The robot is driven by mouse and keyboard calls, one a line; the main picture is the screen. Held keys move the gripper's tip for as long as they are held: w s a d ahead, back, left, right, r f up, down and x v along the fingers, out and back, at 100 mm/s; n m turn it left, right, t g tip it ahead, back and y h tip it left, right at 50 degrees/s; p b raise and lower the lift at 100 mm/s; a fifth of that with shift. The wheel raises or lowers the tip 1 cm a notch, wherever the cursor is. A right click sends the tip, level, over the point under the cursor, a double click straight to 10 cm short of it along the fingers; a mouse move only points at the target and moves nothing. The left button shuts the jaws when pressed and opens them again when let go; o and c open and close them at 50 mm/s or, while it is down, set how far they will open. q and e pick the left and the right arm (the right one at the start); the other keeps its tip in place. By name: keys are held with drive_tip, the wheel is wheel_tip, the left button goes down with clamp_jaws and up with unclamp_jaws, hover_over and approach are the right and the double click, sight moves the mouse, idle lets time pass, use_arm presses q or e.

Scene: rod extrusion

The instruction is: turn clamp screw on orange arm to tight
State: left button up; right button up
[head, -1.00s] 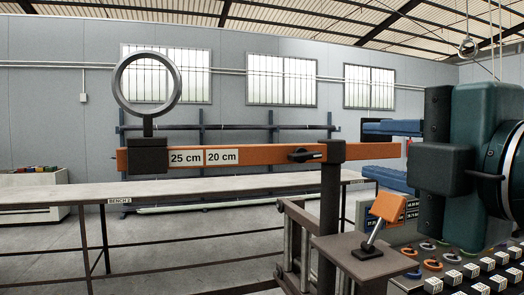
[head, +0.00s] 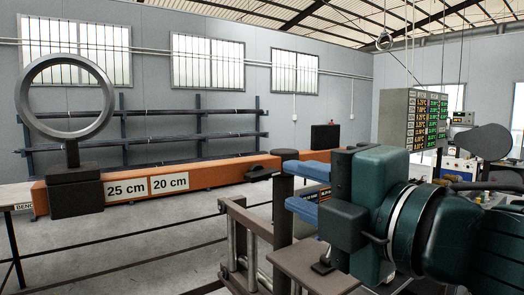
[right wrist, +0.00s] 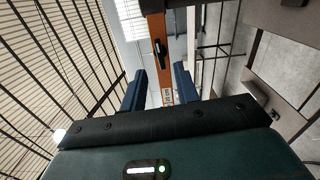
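The orange arm (head: 213,173) runs level across the middle of the head view, with "25 cm" and "20 cm" labels. A dark ring (head: 70,97) stands on a black block at its left end. The black clamp screw (head: 260,173) is a lever-like knob on the arm's front face, just left of the dark post (head: 283,210). In the right wrist view the screw (right wrist: 160,52) shows ahead, lying lengthwise on the arm. My right gripper (head: 289,186) is open and empty, its blue fingers pointing left toward the post, apart from the screw. My left gripper is out of view.
A brown plate (head: 305,266) lies below my right gripper. Metal rails (head: 240,245) stand left of it. A display panel (head: 414,118) hangs at the back right. A bench (head: 20,197) is at the left. The space in front of the arm's labels is clear.

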sight(267, 176)
drive_tip(key=x, duration=0.7)
drive_tip(key=shift+w+a+p, duration=0.1)
drive_tip(key=shift+p, duration=0.25)
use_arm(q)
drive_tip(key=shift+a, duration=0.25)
use_arm(e)
drive_tip(key=shift+w+a, duration=0.25)
drive_tip(key=shift+w, duration=0.05)
drive_tip(key=shift+c, duration=0.2)
clamp_jaws()
drive_tip(key=shift+m, duration=0.4)
drive_tip(key=shift+o, duration=0.2)
unclamp_jaws()
